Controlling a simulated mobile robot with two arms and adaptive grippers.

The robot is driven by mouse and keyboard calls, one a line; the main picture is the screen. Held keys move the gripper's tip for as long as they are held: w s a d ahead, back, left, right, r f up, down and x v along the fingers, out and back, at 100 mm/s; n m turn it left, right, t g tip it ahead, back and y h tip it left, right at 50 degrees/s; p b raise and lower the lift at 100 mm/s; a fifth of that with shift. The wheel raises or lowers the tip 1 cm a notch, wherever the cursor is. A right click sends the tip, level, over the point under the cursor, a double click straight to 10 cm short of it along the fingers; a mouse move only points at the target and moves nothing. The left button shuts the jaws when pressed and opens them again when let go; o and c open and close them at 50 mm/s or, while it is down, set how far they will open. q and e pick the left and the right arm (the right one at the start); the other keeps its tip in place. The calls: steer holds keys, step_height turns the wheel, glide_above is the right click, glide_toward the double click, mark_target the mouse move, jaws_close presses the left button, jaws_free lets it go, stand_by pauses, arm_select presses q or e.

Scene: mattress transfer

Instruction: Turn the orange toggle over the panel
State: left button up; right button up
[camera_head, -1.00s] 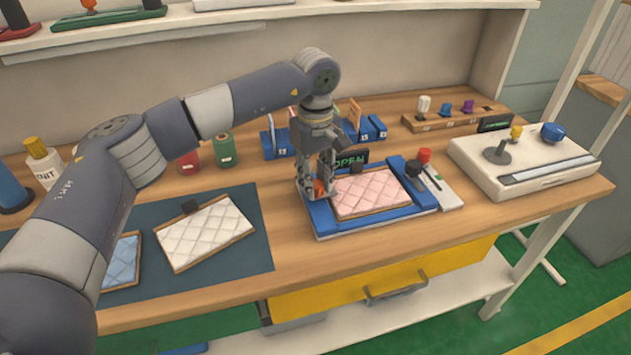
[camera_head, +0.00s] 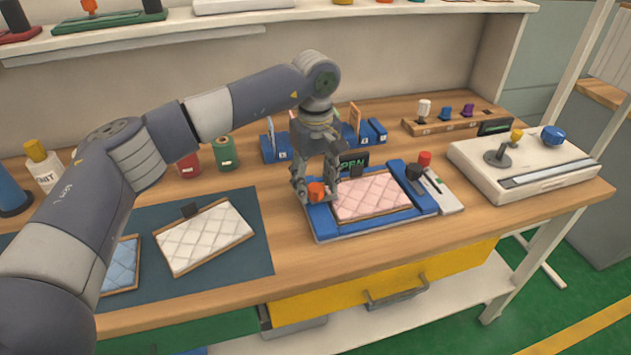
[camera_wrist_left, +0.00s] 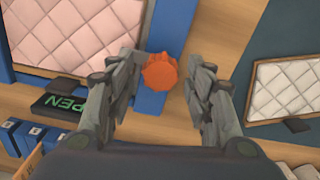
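The orange toggle (camera_head: 317,191) sits at the left edge of the blue frame (camera_head: 328,229) around the pink quilted panel (camera_head: 370,194). In the left wrist view the toggle (camera_wrist_left: 161,71) is a ribbed orange knob over the frame's blue edge (camera_wrist_left: 150,103). My left gripper (camera_head: 317,196) is low at the toggle. Its fingers (camera_wrist_left: 166,73) are spread on either side of it, with a gap on the right; whether the left finger touches it I cannot tell. My right gripper is not in view. A sign (camera_head: 354,162) reading OPEN stands behind the panel, partly covered by my gripper.
A white quilted panel (camera_head: 205,236) and a blue one (camera_head: 122,265) lie on the dark mat (camera_head: 250,257) at left. Blue slotted holders (camera_head: 377,131) stand behind my gripper. A white control box (camera_head: 520,168) is at right. A red knob (camera_head: 424,158) stands beside the frame.

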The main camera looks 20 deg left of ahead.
mark_target(316, 187)
arm_select(q)
step_height(316, 187, up, 12)
stand_by(0.6)
steer(key=shift+f, duration=0.1)
